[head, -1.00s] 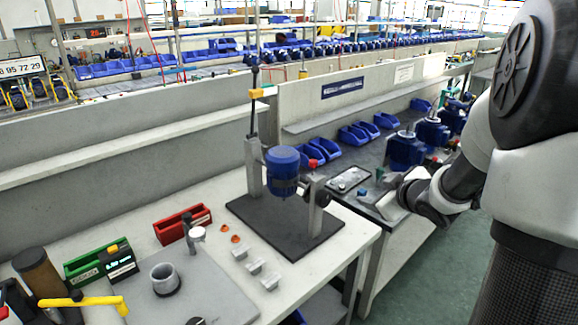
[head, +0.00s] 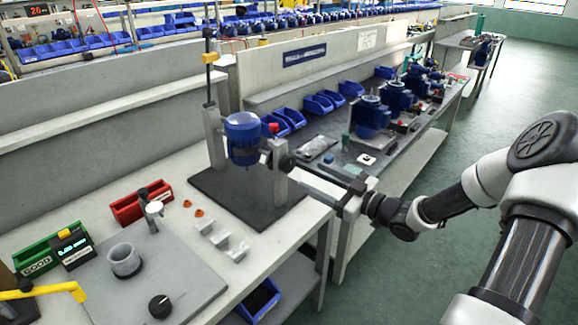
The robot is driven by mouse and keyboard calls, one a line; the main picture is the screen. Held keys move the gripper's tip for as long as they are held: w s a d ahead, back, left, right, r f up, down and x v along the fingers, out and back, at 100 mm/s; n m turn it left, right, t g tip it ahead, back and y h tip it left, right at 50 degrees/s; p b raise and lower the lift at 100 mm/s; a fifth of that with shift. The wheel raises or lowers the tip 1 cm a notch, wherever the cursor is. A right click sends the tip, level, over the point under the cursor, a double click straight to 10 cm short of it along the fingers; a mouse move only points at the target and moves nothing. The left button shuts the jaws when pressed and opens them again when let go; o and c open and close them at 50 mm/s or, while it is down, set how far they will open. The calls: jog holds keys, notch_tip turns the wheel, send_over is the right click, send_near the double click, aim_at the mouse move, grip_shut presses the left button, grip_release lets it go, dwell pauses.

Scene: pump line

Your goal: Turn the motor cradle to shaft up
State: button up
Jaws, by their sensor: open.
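The motor cradle stands on a dark base plate (head: 262,212) on the near bench, with a grey left post (head: 214,137) and a grey right post (head: 280,187). A blue motor (head: 243,140) hangs between the posts, its rounded end up; a small stub shows under it, perhaps the shaft. A tall black lever with a yellow block (head: 209,58) rises at the left post. A dark round knob (head: 288,163) is on the right post's outer side. My gripper (head: 303,173) is open, its fingers pointing left close to this knob; I cannot tell if they touch it.
Orange caps (head: 199,213) and grey blocks (head: 219,240) lie left of the base plate. A red bin (head: 140,205), a green bin (head: 40,258) and a grey fixture plate (head: 190,290) are further left. More blue motors (head: 370,115) stand on the bench behind. Open floor lies right.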

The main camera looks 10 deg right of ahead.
aim_at(291, 166)
jog(key=x, duration=1)
jog(key=shift+w+a, duration=0.25)
jog(key=shift+w, duration=0.05)
jog(key=c, duration=1.5)
jog(key=shift+r+m, duration=0.1)
jog(key=shift+m, duration=0.6)
jog(key=shift+m+p, duration=0.55)
jog(key=shift+m, duration=0.35)
jog(key=o, duration=1.5)
